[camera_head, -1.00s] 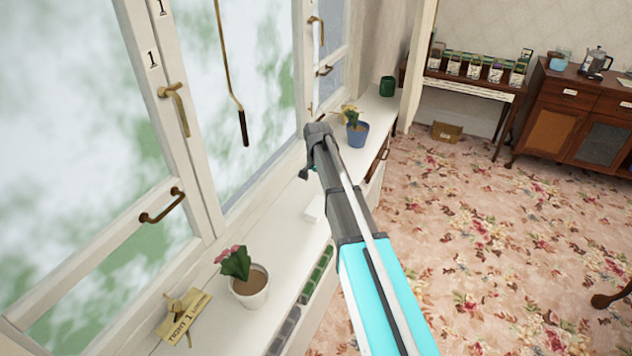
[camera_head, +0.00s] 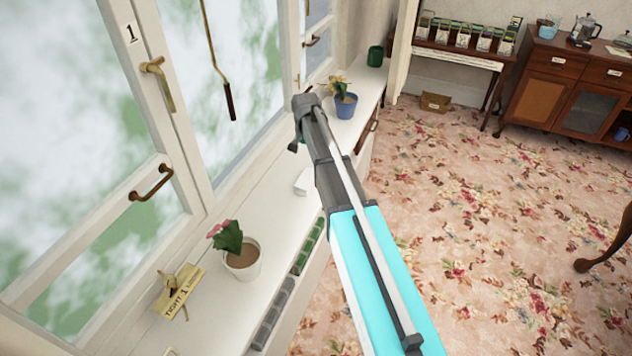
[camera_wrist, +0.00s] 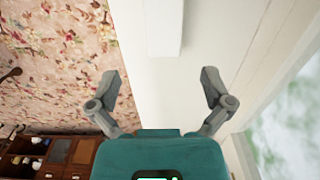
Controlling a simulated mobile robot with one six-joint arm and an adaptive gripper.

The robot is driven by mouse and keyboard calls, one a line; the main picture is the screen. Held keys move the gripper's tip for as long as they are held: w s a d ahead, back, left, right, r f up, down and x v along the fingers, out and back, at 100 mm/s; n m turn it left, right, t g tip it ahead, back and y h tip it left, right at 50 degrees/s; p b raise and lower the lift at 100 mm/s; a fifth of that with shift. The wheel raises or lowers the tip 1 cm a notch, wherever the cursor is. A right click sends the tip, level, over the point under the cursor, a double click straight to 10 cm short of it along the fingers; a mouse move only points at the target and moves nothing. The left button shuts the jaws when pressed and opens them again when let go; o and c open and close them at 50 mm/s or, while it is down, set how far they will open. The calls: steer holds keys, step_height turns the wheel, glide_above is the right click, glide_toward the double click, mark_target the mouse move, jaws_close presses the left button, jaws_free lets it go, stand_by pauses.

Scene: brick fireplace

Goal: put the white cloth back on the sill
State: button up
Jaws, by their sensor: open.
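A small white folded thing, likely the white cloth (camera_wrist: 164,28), lies on the white sill (camera_wrist: 205,55) at the top middle of the wrist view. In the head view the white cloth (camera_head: 303,182) shows on the sill (camera_head: 283,198), just left of my arm and partly hidden by it. My gripper (camera_wrist: 161,87) is open and empty, its two fingers spread apart over the sill. The cloth is beyond the fingertips in the wrist view, not between them. In the head view my gripper is mostly hidden behind my arm.
A blue pot (camera_head: 345,105) and a green cup (camera_head: 375,56) stand farther along. Window handles and a hanging rod (camera_head: 229,100) are at the left. Carpet lies open at the right.

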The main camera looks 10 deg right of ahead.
steer(key=s+n, duration=0.7)
steer(key=s, duration=2.1)
steer(key=shift+s+a, duration=0.15)
steer(key=shift+s, duration=0.1)
